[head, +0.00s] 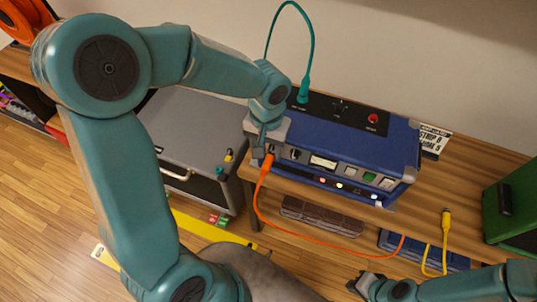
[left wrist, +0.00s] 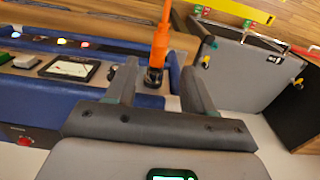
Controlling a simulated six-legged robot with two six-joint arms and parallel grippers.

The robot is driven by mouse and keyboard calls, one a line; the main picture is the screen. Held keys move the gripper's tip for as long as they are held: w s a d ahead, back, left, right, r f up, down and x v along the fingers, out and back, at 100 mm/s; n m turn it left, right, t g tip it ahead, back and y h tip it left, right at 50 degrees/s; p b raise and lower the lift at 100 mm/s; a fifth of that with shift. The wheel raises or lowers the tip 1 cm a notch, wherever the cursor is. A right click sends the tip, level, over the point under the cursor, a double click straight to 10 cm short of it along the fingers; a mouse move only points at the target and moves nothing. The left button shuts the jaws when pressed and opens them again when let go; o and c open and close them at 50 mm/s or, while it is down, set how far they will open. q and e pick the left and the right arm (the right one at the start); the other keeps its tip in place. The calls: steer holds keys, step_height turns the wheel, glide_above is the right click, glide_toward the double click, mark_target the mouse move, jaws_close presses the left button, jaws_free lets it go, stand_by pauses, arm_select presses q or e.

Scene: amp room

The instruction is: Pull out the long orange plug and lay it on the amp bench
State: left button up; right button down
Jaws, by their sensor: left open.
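The long orange plug (head: 266,165) stands in the front left part of the blue amp (head: 345,140), its orange cable hanging down from it. In the left wrist view the plug (left wrist: 160,42) shows upright in the picture, with a dark ring at its base against the amp. My left gripper (head: 264,150) is at the amp's left front corner. Its fingers (left wrist: 160,85) are open, with the plug showing in the gap between them; I see no grip on it. The wooden amp bench (head: 455,200) lies under the amp. My right gripper (head: 362,284) is low at the bottom edge.
A teal cable with a plug (head: 304,92) rises from the amp's top. A yellow plug (head: 446,218) stands at the bench's front right, near a green box (head: 513,215). A grey case (head: 190,125) stands left of the bench. Bare bench shows right of the amp.

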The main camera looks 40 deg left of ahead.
mark_target(268, 160)
arm_select(q)
step_height(268, 160, down, 5)
steer(key=shift+w+f, duration=0.15)
steer(key=shift+d+f, duration=0.15)
steer(key=shift+f, duration=0.05)
jaws_close()
stand_by(0.4)
